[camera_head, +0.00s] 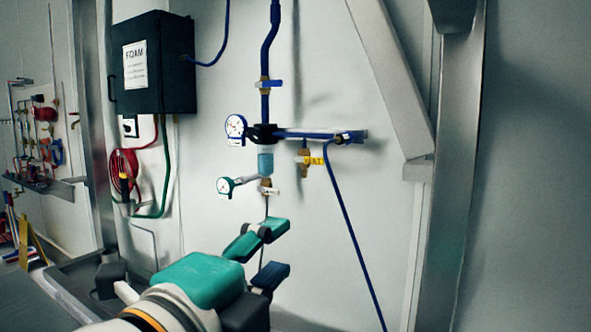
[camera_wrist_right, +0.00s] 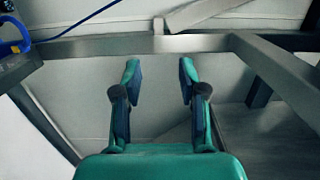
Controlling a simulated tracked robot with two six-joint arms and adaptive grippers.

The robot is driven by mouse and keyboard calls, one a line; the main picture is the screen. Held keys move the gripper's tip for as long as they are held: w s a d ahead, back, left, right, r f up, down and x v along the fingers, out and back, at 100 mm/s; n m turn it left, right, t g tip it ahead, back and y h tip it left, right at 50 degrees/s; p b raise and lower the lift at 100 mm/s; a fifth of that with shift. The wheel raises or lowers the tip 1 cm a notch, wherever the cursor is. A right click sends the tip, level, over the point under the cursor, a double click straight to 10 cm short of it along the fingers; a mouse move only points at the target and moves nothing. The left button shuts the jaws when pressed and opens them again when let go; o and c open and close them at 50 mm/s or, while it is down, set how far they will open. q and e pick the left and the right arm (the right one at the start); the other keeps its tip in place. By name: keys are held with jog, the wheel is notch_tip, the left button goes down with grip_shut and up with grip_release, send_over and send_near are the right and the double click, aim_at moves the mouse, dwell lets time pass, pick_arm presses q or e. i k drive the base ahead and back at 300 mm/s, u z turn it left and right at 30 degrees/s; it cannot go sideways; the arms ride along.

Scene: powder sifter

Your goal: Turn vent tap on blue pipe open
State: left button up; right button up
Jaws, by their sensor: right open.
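The blue pipe (camera_head: 265,104) runs down the wall in the head view to a gauge and a clear blue-tinted bowl (camera_head: 265,161). A blue-handled tap (camera_head: 269,84) sits on its vertical part, with the handle across the pipe. A yellow-handled tap (camera_head: 314,160) hangs under the horizontal branch. A small white-handled tap (camera_head: 270,191) is under the bowl. No label shows which is the vent tap. My right gripper (camera_head: 275,252) is open and empty, below the white-handled tap and apart from the taps. In the right wrist view, its green fingers (camera_wrist_right: 159,72) are spread with nothing between them. My left gripper is out of view.
A thin blue hose (camera_head: 350,225) slants down to the right of my right gripper. A black box (camera_head: 152,65) and coiled red hose (camera_head: 122,175) are on the left. A metal post (camera_head: 453,150) stands right. The right wrist view shows a metal frame rail (camera_wrist_right: 130,45).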

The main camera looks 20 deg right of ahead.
aim_at(312, 161)
jog(key=z, duration=0.7)
jog(key=i, duration=1.45)
jog(key=u, duration=0.5)
